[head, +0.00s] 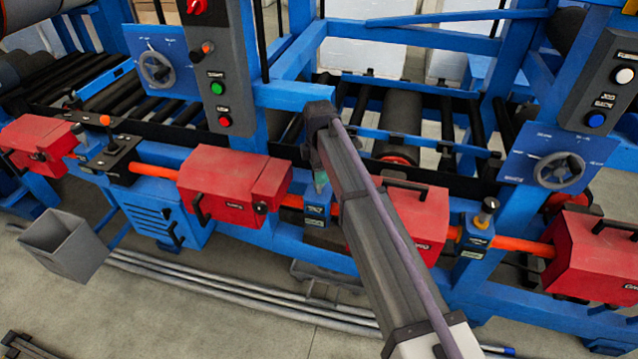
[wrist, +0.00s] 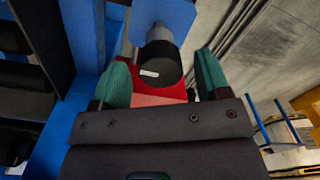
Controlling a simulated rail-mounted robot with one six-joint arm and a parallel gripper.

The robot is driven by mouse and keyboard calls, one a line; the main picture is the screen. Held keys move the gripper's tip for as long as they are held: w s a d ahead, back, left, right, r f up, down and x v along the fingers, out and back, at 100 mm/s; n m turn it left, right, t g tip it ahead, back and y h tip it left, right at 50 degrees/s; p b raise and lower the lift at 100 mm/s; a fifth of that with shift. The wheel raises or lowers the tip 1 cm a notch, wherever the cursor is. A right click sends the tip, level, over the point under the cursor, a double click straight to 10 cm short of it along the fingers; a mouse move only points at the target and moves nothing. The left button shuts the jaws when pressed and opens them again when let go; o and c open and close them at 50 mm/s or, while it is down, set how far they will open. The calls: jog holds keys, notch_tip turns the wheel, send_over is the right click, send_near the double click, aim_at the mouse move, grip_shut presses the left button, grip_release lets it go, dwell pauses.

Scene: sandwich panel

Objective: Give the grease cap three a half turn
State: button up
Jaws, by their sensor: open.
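A dark round cap (wrist: 160,65) with a small white label sits on a grey stem below a blue plate in the wrist view. The label is too small to read, so I cannot tell whether this is grease cap three. My gripper (wrist: 164,82) is open, with one green finger on each side of the cap and gaps showing on both sides. In the head view my gripper (head: 319,181) is mostly hidden by my arm, near a blue post between two red covers. A similar cap with a brass-coloured part (head: 485,212) stands on a blue post to the right.
Red covers (head: 232,187) line an orange shaft (head: 156,174) along the blue frame. An orange-knobbed lever (head: 106,122) and handwheels (head: 157,69) stand nearby. A grey bin (head: 65,245) and long pipes (head: 235,295) are on the floor in front.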

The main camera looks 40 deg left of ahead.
jog(key=shift+f, duration=0.25)
jog(key=shift+c, duration=0.4)
jog(key=c, duration=0.8)
jog(key=shift+c, duration=0.2)
jog(key=shift+m, duration=0.3)
